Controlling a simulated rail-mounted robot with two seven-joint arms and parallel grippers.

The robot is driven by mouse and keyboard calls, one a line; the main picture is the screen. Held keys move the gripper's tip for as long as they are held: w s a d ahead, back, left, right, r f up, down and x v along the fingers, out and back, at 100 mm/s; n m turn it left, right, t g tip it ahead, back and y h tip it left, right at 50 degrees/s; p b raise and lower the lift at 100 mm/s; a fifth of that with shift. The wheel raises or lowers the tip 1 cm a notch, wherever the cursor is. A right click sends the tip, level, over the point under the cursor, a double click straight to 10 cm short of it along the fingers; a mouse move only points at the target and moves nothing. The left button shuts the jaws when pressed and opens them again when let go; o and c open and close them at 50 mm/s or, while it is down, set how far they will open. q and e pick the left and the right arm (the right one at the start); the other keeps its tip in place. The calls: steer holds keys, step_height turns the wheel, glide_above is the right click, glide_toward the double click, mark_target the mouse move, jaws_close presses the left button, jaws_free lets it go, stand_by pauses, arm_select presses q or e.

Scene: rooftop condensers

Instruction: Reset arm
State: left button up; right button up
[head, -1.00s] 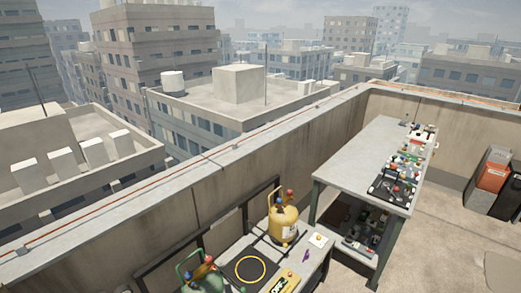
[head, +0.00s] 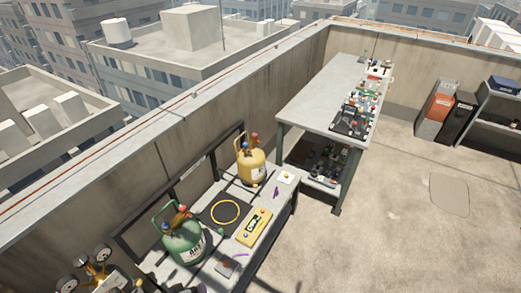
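Neither of my grippers shows in the head view, and no part of my arms can be made out. The view looks down over a rooftop with a low bench (head: 205,267) at the lower middle. On it stand a green cylinder (head: 184,243) and a yellow cylinder (head: 251,168), both upright. Between them lies a dark mat with a yellow ring (head: 225,212). A yellow case-like item (head: 254,228) lies to the right of the mat.
A long grey table (head: 318,92) stands behind, with small tools (head: 352,118) along its right side and items on a lower shelf. Orange and dark bins (head: 440,103) and a shelf unit (head: 497,115) stand at right. A parapet (head: 170,118) runs along the left. Right floor is open.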

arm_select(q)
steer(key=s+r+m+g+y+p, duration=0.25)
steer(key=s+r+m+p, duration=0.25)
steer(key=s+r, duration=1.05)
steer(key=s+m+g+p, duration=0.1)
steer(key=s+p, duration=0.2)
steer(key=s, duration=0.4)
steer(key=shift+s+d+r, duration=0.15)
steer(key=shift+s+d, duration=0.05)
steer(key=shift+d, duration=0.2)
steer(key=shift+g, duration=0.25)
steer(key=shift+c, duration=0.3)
